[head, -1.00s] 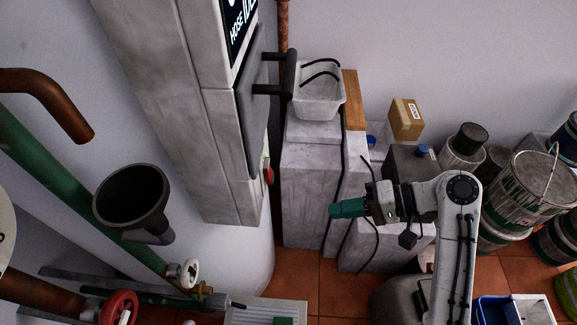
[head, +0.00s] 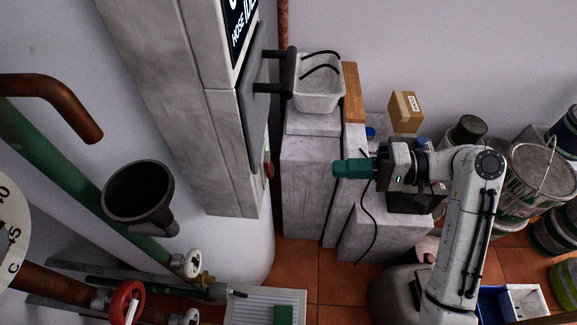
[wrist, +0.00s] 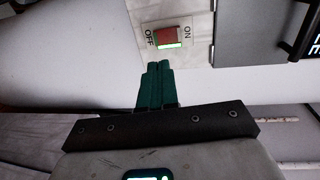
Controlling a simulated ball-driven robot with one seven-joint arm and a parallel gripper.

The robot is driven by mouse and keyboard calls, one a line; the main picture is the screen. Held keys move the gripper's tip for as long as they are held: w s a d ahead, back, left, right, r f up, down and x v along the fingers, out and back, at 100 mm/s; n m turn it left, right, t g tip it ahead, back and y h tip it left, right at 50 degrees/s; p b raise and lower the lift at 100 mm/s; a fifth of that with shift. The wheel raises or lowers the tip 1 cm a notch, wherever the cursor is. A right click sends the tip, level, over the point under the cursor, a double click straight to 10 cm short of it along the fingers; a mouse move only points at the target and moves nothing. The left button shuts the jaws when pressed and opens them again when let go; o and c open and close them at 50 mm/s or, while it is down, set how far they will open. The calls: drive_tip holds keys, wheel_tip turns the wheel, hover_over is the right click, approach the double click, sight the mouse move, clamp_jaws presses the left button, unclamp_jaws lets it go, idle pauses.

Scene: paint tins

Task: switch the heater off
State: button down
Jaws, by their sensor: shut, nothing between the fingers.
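The heater switch (wrist: 167,37) is a red rocker on a pale plate, in the upper middle of the wrist view. OFF is marked on its left and ON on its right, and a green strip glows along its lower edge. In the head view the switch (head: 268,166) shows edge-on as a bit of red on the side of the grey column. My gripper (head: 337,168) has teal fingers, shut and empty, pointing left toward the switch with a gap between. In the wrist view the fingertips (wrist: 158,65) appear just below the switch plate.
A dark panel with black handles (head: 272,88) stands out from the column above the switch. A white bucket (head: 319,90) and concrete blocks (head: 308,180) lie behind my gripper. Paint tins (head: 538,180) stand at right. A black funnel (head: 138,197) and pipes are at left.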

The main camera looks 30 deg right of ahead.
sight(273, 170)
drive_tip(key=p+x, duration=0.2)
drive_tip(key=x, duration=0.8)
drive_tip(key=shift+w+a+r, duration=0.1)
drive_tip(key=shift+a, duration=0.1)
drive_tip(key=shift+w+a, duration=0.3)
drive_tip(key=shift+a, duration=0.1)
drive_tip(key=shift+w+a+f+y, duration=0.1)
drive_tip(key=shift+a+f+y, duration=0.1)
drive_tip(key=shift+y, duration=0.1)
